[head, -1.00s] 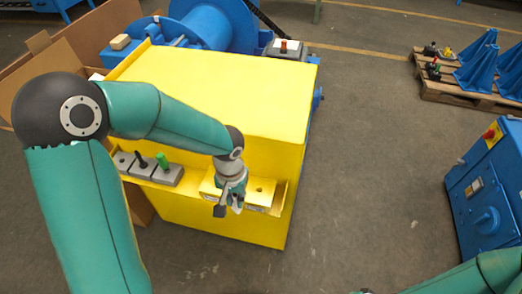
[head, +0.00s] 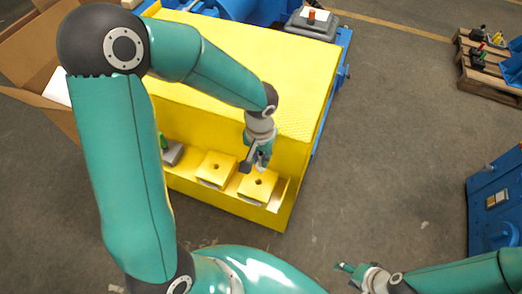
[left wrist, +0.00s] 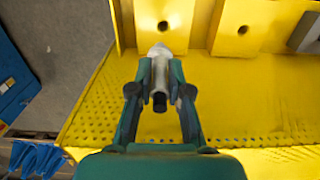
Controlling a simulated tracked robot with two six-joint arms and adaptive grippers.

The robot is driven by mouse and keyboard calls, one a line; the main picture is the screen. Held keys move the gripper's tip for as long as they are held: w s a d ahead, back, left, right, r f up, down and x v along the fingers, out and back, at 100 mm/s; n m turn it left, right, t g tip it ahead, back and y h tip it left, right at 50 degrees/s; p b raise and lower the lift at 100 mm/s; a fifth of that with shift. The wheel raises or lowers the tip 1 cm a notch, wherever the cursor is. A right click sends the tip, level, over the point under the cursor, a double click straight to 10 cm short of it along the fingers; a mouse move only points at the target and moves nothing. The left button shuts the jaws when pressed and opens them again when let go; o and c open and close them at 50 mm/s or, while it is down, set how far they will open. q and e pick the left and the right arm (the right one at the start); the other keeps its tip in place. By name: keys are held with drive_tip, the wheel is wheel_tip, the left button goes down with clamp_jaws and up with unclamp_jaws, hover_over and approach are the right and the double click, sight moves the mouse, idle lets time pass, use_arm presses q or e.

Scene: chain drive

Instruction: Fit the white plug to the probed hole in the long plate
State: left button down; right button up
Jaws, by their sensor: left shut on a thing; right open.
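My left gripper (head: 258,168) is above the shelf on the front of the yellow housing, close to the right yellow block (head: 257,185). It is shut on a pale grey-white pointed piece (left wrist: 160,68) with a dark rear end; I take it for the white plug. In the left wrist view, its tip is near the left block hole (left wrist: 162,25), but I cannot tell the gap. A second yellow block (head: 216,168) has a hole, also seen in the left wrist view (left wrist: 242,30). I cannot tell which hole was probed. My right gripper (head: 347,268) is open and empty, low over the floor.
The yellow housing (head: 250,65) has a perforated top (left wrist: 95,110). A grey block (head: 173,152) with a green peg stands left on the shelf. A blue machine (head: 495,205) and a pallet (head: 490,82) stand at right. The floor between is clear.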

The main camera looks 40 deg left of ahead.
sight(257, 167)
use_arm(q)
drive_tip(key=shift+s+a, duration=0.25)
drive_tip(key=shift+a, duration=0.05)
drive_tip(key=shift+s+f+b, duration=0.1)
drive_tip(key=shift+f+b, duration=0.2)
drive_tip(key=shift+b, duration=0.3)
wheel_tip(257, 167, down, 5)
drive_tip(key=b, duration=0.5)
drive_tip(key=shift+f, duration=0.1)
drive_tip(key=shift+b, duration=0.8)
idle(1.2)
drive_tip(key=shift+f+b, duration=1.95)
drive_tip(key=shift+b, duration=0.1)
drive_tip(key=c, duration=1)
unclamp_jaws()
